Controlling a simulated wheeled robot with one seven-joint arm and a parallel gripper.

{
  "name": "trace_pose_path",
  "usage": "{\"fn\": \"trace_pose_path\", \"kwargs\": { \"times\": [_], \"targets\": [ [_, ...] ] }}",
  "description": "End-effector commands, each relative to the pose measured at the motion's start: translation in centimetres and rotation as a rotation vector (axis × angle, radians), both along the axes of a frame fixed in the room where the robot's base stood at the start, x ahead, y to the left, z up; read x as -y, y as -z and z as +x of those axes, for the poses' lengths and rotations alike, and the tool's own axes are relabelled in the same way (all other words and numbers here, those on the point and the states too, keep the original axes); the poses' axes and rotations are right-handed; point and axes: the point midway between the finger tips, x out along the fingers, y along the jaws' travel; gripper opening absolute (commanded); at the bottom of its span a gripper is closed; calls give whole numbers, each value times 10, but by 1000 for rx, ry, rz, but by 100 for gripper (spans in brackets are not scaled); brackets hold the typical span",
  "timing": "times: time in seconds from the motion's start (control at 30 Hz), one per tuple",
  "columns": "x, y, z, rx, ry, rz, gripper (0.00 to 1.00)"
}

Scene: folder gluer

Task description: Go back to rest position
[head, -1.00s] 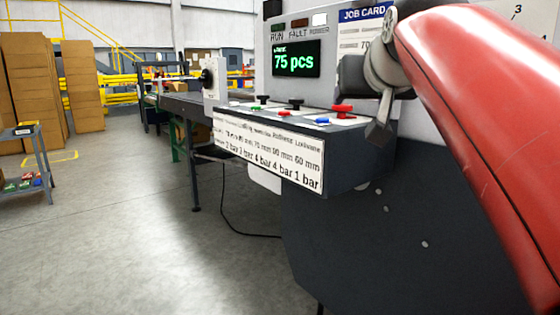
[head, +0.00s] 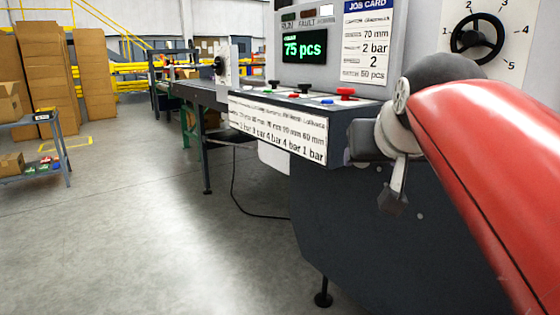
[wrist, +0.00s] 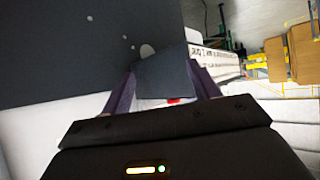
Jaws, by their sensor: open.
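My gripper (head: 392,203) hangs at the end of my red arm in the head view, in front of the machine's dark body and just right of the control console (head: 345,140). In the wrist view my gripper (wrist: 162,76) has its two fingers spread apart. The dark end of the console (wrist: 162,85) shows between and beyond them, with a bit of red behind it. Nothing is held between the fingers. In the head view the fingers are small and partly hidden by the wrist.
The console top carries a red button (head: 345,92) and other coloured controls. Above are a display reading 75 pcs (head: 304,47), a job card (head: 367,40) and a black handwheel (head: 477,39). A shelf cart (head: 35,150) and stacked cardboard stand left. Grey floor between is clear.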

Motion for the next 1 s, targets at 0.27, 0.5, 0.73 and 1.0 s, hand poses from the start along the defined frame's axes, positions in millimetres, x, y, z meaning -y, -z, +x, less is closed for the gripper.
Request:
{"fn": "trace_pose_path", "kwargs": {
  "times": [0.27,0.5,0.73,1.0],
  "targets": [
    [2,137,-73,-239,-10,7,61],
    [4,247,-143,-430,-33,19,61],
    [4,275,-161,-480,-39,21,61],
    [4,275,-161,-479,-39,21,61]
  ]
}}
